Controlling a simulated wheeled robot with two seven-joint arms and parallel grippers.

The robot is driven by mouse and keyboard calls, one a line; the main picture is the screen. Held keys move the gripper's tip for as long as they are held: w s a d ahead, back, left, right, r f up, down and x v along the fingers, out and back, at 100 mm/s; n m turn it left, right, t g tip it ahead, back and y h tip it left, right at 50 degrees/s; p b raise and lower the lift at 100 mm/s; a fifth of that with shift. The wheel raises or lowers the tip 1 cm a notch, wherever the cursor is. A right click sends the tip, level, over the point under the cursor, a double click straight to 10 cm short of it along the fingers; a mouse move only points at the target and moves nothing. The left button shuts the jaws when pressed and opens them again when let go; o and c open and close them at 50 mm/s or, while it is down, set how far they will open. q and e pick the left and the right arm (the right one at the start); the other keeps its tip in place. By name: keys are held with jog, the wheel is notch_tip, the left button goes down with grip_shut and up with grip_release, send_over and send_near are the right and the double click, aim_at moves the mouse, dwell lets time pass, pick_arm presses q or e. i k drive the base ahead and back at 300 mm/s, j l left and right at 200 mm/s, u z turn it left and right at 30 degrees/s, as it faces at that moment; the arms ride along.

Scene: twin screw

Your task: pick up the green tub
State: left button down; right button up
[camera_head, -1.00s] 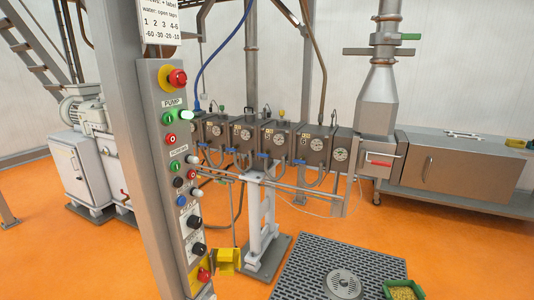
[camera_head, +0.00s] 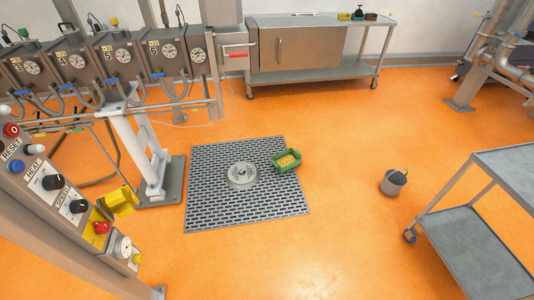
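The green tub (camera_head: 287,168) stands on the floor, on the right edge of a dark floor grating. It is a small open box with yellow grain-like contents. Neither of my grippers shows in the head view, so their state cannot be seen. Nothing touches the tub except the grating and floor under it.
The floor grating (camera_head: 215,212) carries a round metal drain cover (camera_head: 241,176). A grey bucket (camera_head: 393,182) and a grey cart (camera_head: 470,245) stand to the right. The control post (camera_head: 60,225) and white machine stand (camera_head: 140,150) are at left. Orange floor around the tub's right and front is clear.

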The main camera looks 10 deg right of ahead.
aim_at(289, 159)
jog(key=z, duration=1.65)
jog(key=i+j, duration=0.2)
jog(key=j, duration=0.15)
jog(key=i+j, duration=0.2)
jog(key=i+j+z, duration=0.1)
jog(key=j, duration=0.35)
jog(key=i+j, duration=0.5)
jog(key=j, duration=0.2)
jog(key=i+j, duration=0.2)
jog(key=j, duration=0.15)
jog(key=z, duration=0.05)
